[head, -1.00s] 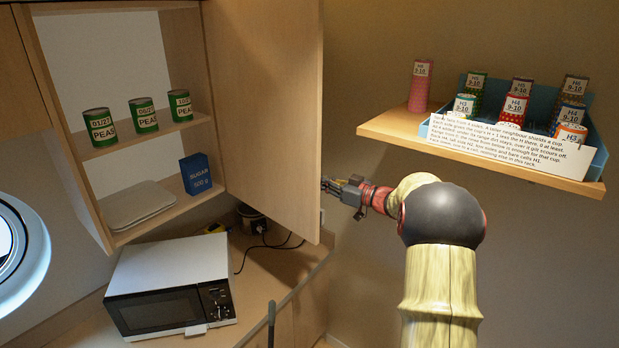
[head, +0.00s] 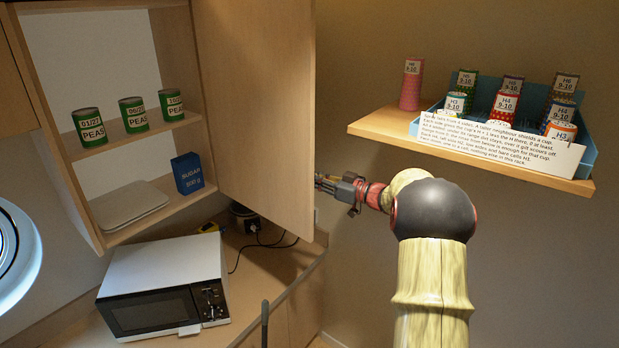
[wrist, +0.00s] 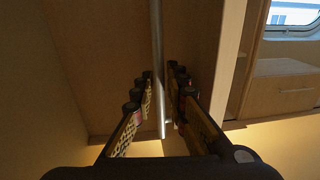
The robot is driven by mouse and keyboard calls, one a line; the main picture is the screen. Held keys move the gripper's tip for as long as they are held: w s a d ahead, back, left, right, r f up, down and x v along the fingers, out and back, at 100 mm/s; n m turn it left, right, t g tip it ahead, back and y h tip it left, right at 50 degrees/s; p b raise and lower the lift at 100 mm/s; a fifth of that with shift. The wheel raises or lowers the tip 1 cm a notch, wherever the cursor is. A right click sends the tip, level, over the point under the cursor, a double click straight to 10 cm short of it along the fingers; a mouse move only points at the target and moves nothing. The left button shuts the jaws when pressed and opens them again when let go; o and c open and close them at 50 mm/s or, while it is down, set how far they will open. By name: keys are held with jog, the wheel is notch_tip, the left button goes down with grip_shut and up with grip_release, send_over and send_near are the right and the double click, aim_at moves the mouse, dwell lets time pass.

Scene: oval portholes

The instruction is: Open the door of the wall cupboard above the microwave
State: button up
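The wall cupboard (head: 88,217) above the white microwave (head: 165,270) stands open in the head view. Its wooden door (head: 258,110) is swung wide out to the right of the opening. My gripper (head: 322,184) is at the door's free edge, on its outer side, and the door partly hides the fingertips. In the wrist view a straight metal bar handle (wrist: 157,45) runs between the two fingers of my gripper (wrist: 160,88). Gaps show on both sides of the bar, so the fingers look open around it, not clamped.
Inside the cupboard are green pea cans (head: 133,114), a blue sugar box (head: 187,173) and a pale flat tray (head: 128,205). At right, a wall shelf (head: 375,127) holds patterned cups and a blue rack (head: 588,150) above my arm. Cables lie on the counter (head: 285,265).

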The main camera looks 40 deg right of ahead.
jog(key=v, duration=1.2)
dwell(0.3)
